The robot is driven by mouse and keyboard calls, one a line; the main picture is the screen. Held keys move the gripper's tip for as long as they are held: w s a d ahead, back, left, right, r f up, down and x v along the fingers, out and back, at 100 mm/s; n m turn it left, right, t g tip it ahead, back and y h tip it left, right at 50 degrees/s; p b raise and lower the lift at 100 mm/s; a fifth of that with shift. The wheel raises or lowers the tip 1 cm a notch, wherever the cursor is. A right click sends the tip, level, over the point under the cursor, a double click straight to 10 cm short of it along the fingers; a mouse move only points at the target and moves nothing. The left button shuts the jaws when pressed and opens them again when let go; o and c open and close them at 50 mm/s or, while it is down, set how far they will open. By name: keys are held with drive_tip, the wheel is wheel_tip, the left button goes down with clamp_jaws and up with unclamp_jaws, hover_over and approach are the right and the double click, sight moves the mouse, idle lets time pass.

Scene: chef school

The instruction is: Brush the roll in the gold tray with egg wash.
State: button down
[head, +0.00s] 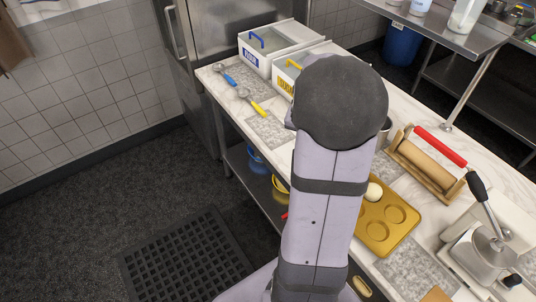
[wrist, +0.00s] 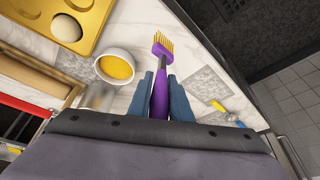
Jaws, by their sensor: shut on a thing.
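My gripper (wrist: 162,88) is shut on the purple handle of a brush (wrist: 162,75) in the wrist view. Its yellow bristles point away from my gripper, to the right of a white bowl (wrist: 101,57) of yellow egg wash (wrist: 117,67) and apart from it in the picture. I cannot tell whether the bristles are wet. The gold tray (wrist: 100,12) is at the upper left, with a pale roll (wrist: 67,28) in one hollow. In the head view, the gold tray (head: 385,238) and roll (head: 374,191) show right of my arm, which hides my gripper, the brush and the bowl.
Two white bins (head: 262,68) stand at the far end. Blue and yellow-handled spoons (head: 258,108) lie near the counter's left edge.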

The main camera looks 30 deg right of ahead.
drive_tip(key=s+d+r+m+g+h, duration=0.1)
drive_tip(key=s+d+r+m+g, duration=0.4)
drive_tip(key=s+d, duration=0.95)
drive_tip(key=shift+s+a+f+m+t+b, duration=0.1)
drive_tip(key=shift+s+f+m+t+b, duration=0.25)
drive_tip(key=shift+s+f+b, duration=0.75)
drive_tip(key=shift+s+d+f+m+t+b, duration=0.1)
drive_tip(key=shift+s+f+m+t+b, duration=0.25)
drive_tip(key=shift+f, duration=1.4)
drive_tip(key=shift+s+a+f+m+t+b, duration=0.15)
drive_tip(key=shift+s+f+t+b, duration=0.4)
drive_tip(key=shift+f+b, duration=0.65)
wheel_tip(320, 180, up, 9)
drive_tip(key=p, duration=0.6)
drive_tip(key=shift+r, duration=0.2)
